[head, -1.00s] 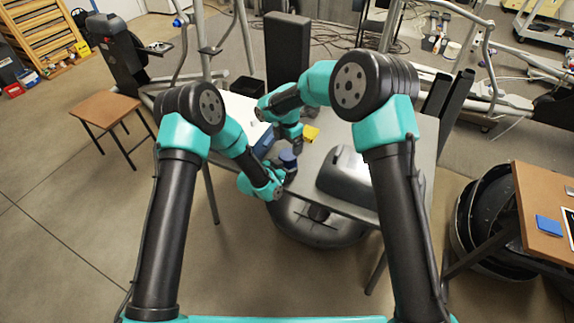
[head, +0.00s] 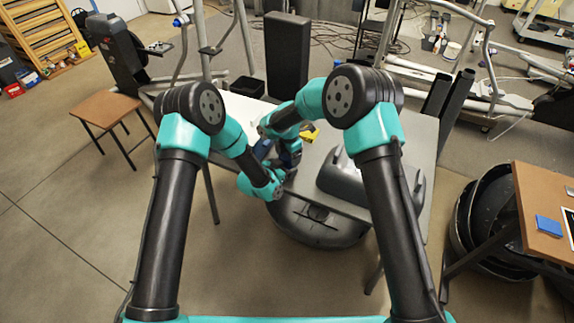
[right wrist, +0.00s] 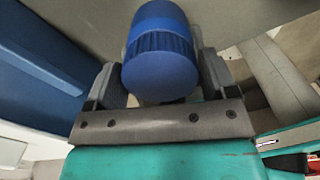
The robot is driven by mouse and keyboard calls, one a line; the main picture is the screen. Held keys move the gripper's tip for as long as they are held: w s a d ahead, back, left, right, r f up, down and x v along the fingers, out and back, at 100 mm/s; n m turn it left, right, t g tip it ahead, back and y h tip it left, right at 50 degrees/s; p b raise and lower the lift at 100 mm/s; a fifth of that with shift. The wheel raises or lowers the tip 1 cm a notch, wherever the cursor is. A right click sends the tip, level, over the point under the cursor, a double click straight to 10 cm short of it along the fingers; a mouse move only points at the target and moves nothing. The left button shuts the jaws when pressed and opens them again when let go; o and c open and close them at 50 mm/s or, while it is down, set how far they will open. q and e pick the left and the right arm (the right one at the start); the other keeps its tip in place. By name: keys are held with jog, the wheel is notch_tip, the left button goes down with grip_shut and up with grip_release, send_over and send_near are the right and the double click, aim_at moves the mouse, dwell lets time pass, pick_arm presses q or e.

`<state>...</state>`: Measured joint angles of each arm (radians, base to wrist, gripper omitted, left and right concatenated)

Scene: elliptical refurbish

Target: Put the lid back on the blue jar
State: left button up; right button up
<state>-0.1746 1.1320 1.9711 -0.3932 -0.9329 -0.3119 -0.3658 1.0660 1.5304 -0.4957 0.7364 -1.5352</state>
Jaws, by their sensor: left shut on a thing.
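The blue jar with its ribbed lid shows as a blue, round-ended thing (right wrist: 160,78) with a ribbed band in the right wrist view. I cannot tell where jar and lid meet. It lies between the two grey fingers of my right gripper (right wrist: 160,92), one on each side; whether they press on it is unclear. In the head view the blue jar (head: 290,154) is small and partly hidden by my arms above the table's near edge. My left gripper (head: 286,175) is shut on the jar from below left. My right gripper (head: 289,147) is over its upper part.
A grey table (head: 345,208) carries a large grey moulded shell (head: 350,178) to the right. A dark round tub (head: 315,228) stands below the near edge.

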jog(key=c, duration=0.6)
jog(key=shift+m, duration=0.9)
jog(key=o, duration=1.1)
jog(key=shift+c, duration=0.2)
jog(key=shift+r, duration=0.1)
notch_tip(320, 180, up, 12)
pick_arm(q)
jog(key=o, duration=1.7)
